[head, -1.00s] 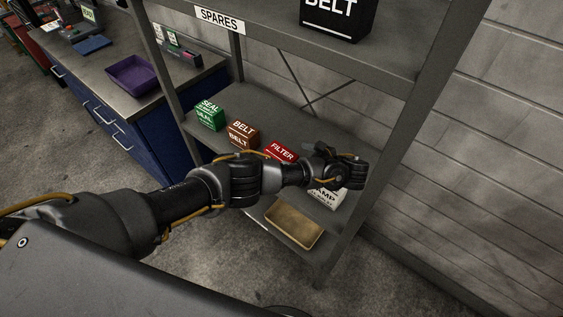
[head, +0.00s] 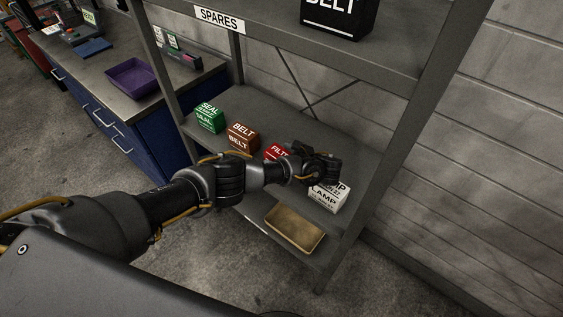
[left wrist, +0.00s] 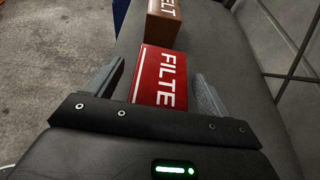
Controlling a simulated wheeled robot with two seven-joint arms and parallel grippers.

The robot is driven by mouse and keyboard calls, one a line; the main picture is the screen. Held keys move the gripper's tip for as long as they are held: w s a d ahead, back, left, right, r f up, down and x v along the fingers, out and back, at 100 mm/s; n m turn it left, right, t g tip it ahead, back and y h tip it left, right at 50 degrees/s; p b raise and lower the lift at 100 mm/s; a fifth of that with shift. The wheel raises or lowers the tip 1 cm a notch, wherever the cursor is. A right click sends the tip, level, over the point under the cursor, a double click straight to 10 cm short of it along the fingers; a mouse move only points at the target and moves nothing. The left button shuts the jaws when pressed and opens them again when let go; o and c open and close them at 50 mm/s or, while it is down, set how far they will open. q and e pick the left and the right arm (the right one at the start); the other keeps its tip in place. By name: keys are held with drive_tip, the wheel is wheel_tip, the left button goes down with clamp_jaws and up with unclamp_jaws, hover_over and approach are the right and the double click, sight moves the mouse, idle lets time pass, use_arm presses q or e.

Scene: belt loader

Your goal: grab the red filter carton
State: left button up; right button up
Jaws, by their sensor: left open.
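The red filter carton (head: 276,152) sits on the middle shelf, between a brown belt carton and a white lamp carton. In the head view my left gripper (head: 318,160) and wrist cover part of it. In the left wrist view the filter carton (left wrist: 160,78) lies ahead, between the two spread fingers of my left gripper (left wrist: 155,90), with the near part of the carton hidden by the gripper body. The gripper is open and holds nothing. I cannot tell whether a finger touches the carton. My right gripper is not in view.
The brown belt carton (head: 243,136) and a green seal carton (head: 209,117) stand to the left on the same shelf. The white lamp carton (head: 328,197) is close by on the right. A tan tray (head: 294,230) is lower down. The upper shelf holds a black belt box (head: 338,18).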

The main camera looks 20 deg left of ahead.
use_arm(q)
drive_tip(key=c, duration=1.2)
drive_tip(key=shift+c, duration=0.3)
drive_tip(key=shift+r, duration=0.15)
